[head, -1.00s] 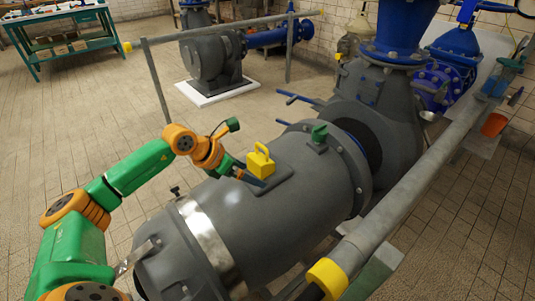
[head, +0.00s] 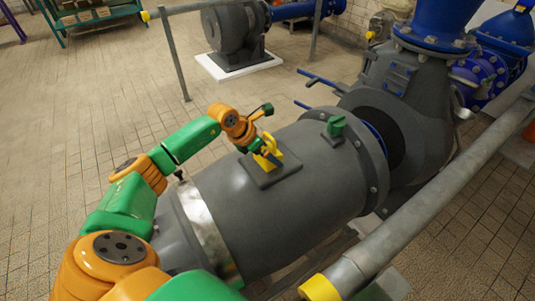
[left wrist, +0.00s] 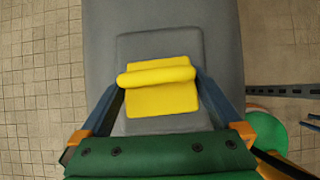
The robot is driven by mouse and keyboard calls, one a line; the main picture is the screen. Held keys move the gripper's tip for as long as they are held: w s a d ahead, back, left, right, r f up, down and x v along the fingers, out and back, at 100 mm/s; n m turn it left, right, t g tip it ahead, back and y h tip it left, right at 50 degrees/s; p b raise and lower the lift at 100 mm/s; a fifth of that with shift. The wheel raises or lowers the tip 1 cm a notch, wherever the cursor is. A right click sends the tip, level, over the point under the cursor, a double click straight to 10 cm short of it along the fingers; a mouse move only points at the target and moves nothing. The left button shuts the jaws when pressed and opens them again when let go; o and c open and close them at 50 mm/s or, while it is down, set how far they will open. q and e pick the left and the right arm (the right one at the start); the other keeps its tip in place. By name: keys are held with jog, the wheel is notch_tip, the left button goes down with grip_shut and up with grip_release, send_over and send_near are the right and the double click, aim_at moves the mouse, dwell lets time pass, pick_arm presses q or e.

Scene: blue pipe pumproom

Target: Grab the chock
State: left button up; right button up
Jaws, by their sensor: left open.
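The yellow chock (head: 273,152) sits on a flat dark plate (head: 286,170) on top of the large grey cylinder. In the left wrist view, the chock (left wrist: 160,98) shows a rounded bar-like handle across its upper part. My left gripper (head: 266,156) is right over the chock and partly hides it in the head view. In the left wrist view, the left gripper (left wrist: 158,78) is open, with one dark finger on each side of the chock. Whether the fingers touch it I cannot tell. My right gripper is in neither view.
The grey cylinder (head: 270,215) fills the middle. A small green fitting (head: 336,126) stands on it beyond the plate. A grey rail (head: 430,205) with a yellow end runs along the right. A grey pump (head: 235,35) stands behind.

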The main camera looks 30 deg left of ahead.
pick_arm(q)
jog(key=c, duration=1.5)
